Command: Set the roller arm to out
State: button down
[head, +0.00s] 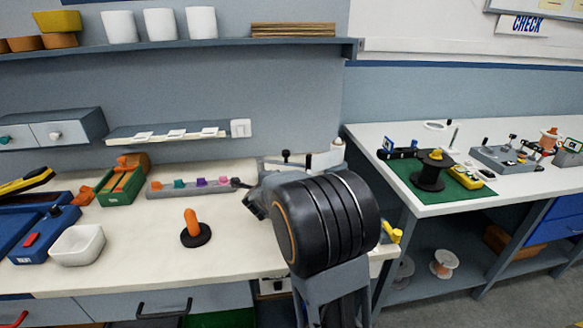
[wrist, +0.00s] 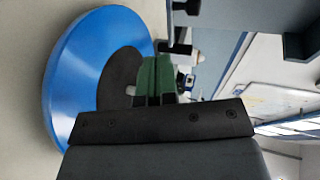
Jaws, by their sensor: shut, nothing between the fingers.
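My gripper (wrist: 156,75) shows in the wrist view as two green fingers, close together with nothing between them. A large blue disc (wrist: 75,80) with a black centre (wrist: 120,82) is at the left, behind and beside the fingers. A short pale peg (wrist: 131,91) shows by the disc's centre. A dark part with a pale round end (wrist: 180,47) lies just past the fingertips; I cannot tell whether it is the roller arm or whether the fingers touch it. In the head view my arm hides the fingers and most of the device; a white cylinder (head: 337,146) shows behind it.
A dark stand with an orange peg (head: 191,222) and a white bowl (head: 77,245) stand on the bench (head: 140,263) left of my arm. A rack of coloured pieces (head: 192,187) lies behind. A second bench with a green mat (head: 470,194) is at the right, beyond a gap.

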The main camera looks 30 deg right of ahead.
aim_at(292, 165)
jog(key=d, duration=0.1)
jog(key=d+m, duration=0.1)
jog(key=d+f+m+h, duration=0.1)
jog(key=shift+w+d+g, duration=0.1)
jog(key=shift+w+g, duration=0.15)
jog(key=shift+g, duration=0.15)
jog(key=x, duration=0.3)
jog(key=p+x, duration=0.1)
jog(key=x, duration=0.3)
jog(key=r+x, duration=0.1)
jog(key=x, duration=0.2)
jog(key=shift+w+d+f, duration=0.1)
jog(key=shift+w+d, duration=0.2)
jog(key=shift+d, duration=0.05)
jog(key=shift+w+d+p, duration=0.3)
jog(key=shift+w+d, duration=0.2)
jog(key=shift+d, duration=0.1)
